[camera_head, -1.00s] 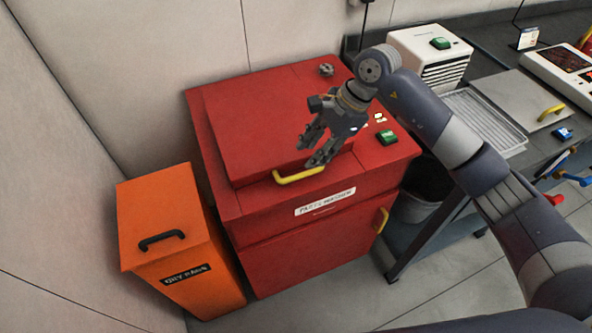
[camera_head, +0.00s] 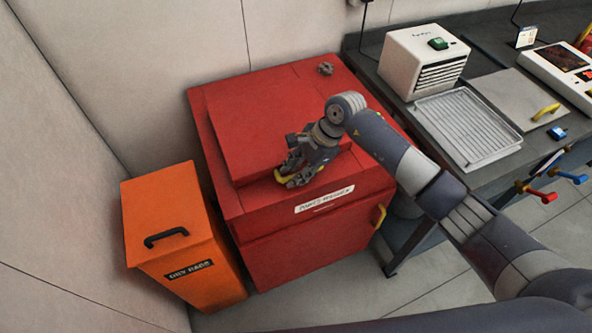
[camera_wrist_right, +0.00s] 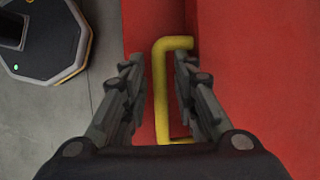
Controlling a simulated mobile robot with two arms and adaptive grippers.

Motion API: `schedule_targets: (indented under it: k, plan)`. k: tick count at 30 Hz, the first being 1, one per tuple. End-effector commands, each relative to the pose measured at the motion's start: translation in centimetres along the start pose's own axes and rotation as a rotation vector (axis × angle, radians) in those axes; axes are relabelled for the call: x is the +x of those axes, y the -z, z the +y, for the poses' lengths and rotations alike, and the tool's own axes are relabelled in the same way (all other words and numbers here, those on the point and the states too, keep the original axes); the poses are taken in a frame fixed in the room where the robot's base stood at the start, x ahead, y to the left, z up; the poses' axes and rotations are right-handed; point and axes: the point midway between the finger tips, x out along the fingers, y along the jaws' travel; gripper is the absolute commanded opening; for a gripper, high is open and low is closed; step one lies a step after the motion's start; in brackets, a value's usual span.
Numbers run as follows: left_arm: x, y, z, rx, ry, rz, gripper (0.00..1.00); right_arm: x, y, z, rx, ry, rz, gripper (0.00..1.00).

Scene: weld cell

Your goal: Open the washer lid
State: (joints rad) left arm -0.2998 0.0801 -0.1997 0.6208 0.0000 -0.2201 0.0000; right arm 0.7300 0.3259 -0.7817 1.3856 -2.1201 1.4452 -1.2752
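The red parts washer (camera_head: 310,252) stands against the wall in the head view, its raised red lid (camera_head: 262,115) lying flat and closed. The lid's yellow handle (camera_head: 281,177) is at its front edge, partly hidden by my right gripper (camera_head: 292,178). In the right wrist view the yellow handle (camera_wrist_right: 160,92) runs between the two fingers of my right gripper (camera_wrist_right: 160,75). The fingers are apart, one on each side of the bar, with a small gap showing on both sides. My left gripper is not in view.
An orange bin (camera_head: 185,240) with a black handle stands left of the washer. A dark bench (camera_head: 400,92) on the right holds a white vented box (camera_head: 423,62) and a wire tray (camera_head: 468,128). A yellow handle (camera_head: 379,217) sits on the washer's front. My arm hides the washer's right top.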

Motion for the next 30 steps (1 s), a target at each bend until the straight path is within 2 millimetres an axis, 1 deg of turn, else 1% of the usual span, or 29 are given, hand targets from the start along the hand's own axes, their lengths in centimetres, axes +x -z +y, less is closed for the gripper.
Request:
schedule_targets:
  k: [1,2,3,10,14,17,21,23,30]
  plan:
    - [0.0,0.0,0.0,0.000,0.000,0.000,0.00,0.0,0.0,0.0,0.000,0.000,0.000,0.08]
    - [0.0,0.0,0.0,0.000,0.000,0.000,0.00,0.0,0.0,0.0,0.000,0.000,0.000,0.01]
    - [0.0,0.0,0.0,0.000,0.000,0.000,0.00,0.0,0.0,0.0,0.000,0.000,0.000,0.00]
    - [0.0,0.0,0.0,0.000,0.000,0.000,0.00,-0.2,0.0,-0.1,0.001,-0.003,0.000,0.00]
    - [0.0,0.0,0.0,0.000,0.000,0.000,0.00,-1.0,-0.3,-0.4,0.008,-0.019,0.001,0.00]
    - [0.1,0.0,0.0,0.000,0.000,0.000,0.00,-2.1,-0.7,-0.9,0.020,-0.048,0.002,0.00]
    - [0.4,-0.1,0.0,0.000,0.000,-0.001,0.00,-4.4,-1.7,-2.0,0.047,-0.114,0.002,0.00]
    - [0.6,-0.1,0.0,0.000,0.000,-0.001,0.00,-5.5,-2.1,-2.5,0.046,-0.110,0.002,0.00]
    - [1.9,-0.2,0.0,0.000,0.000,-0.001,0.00,-10.5,-4.2,-6.0,0.045,-0.104,0.001,0.00]
